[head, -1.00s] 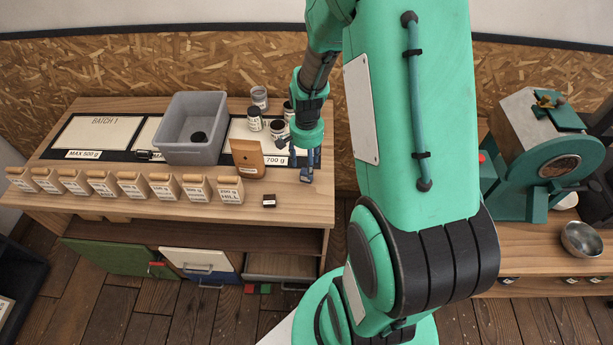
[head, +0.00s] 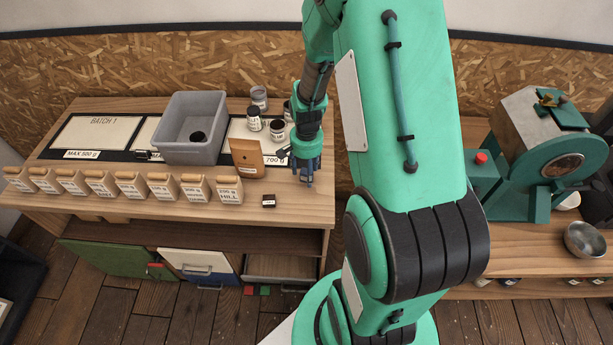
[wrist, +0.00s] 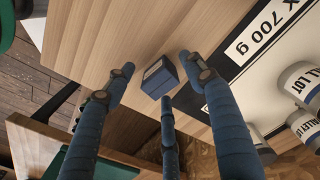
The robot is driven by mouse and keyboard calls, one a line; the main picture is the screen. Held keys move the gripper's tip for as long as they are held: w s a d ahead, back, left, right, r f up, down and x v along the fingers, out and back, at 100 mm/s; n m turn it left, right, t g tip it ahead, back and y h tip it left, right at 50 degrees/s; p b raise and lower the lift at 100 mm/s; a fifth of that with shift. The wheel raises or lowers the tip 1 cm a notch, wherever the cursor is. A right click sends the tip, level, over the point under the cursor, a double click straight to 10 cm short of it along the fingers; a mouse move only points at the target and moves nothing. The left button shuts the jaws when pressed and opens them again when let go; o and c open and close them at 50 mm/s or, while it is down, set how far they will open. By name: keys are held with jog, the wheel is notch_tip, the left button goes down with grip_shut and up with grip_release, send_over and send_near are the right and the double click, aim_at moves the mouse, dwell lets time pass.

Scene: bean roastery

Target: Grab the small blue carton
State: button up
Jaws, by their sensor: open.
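The small blue carton (wrist: 159,77) stands on the wooden tabletop near its edge in the wrist view. Its dark blue sides and a paler top show. My gripper (wrist: 157,88) is open, with its blue fingers spread around the carton's place in the picture. I cannot tell whether the fingertips reach down beside it; no finger visibly grips it. In the head view my gripper (head: 305,175) points down at the right end of the table, and its fingers mostly hide the carton.

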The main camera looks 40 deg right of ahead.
dwell(0.3)
jog(key=c, duration=1.3)
jog(key=shift+r, duration=0.1)
jog(key=shift+r, duration=0.45)
jog(key=r, duration=0.1)
jog(key=r+p, duration=0.1)
jog(key=shift+s+a+r, duration=0.1)
jog(key=shift+s+r, duration=0.1)
jog(key=shift+r, duration=0.2)
jog(key=s+a, duration=0.2)
jog(key=s, duration=0.2)
jog(key=s+a+p, duration=0.1)
jog(key=s+a, duration=0.2)
jog(key=s, duration=0.2)
jog(key=s+a+r, duration=0.1)
jog(key=s+a, duration=0.1)
jog(key=s, duration=0.2)
jog(key=shift+s+a+p, duration=0.15)
jog(key=shift+s+p, duration=0.25)
